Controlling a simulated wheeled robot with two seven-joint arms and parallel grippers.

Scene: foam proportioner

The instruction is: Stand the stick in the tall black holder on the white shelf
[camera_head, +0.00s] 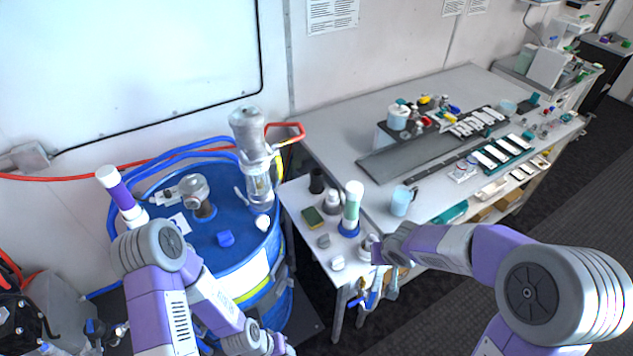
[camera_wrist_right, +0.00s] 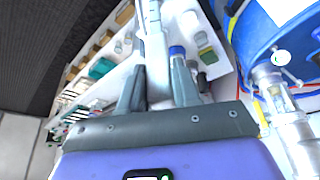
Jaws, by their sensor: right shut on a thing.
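My right gripper (camera_wrist_right: 157,75) is shut on a pale grey-white stick (camera_wrist_right: 154,45) in the right wrist view. The stick runs up from between the fingers past the top edge of that view. In the head view this gripper (camera_head: 376,290) hangs in front of the white shelf's front edge, and the stick is hard to make out there. The tall black holder (camera_head: 316,181) stands upright at the back left of the white shelf (camera_head: 303,215), away from the gripper. My left arm shows at lower left in the head view, but its gripper fingers cannot be seen.
The shelf also holds a green-and-white cylinder on a blue base (camera_head: 352,208), a grey-white bottle (camera_head: 332,202), a sponge (camera_head: 313,218) and small grey knobs. A blue drum (camera_head: 236,256) stands left of it. A blue mug (camera_head: 401,201) is on the bench.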

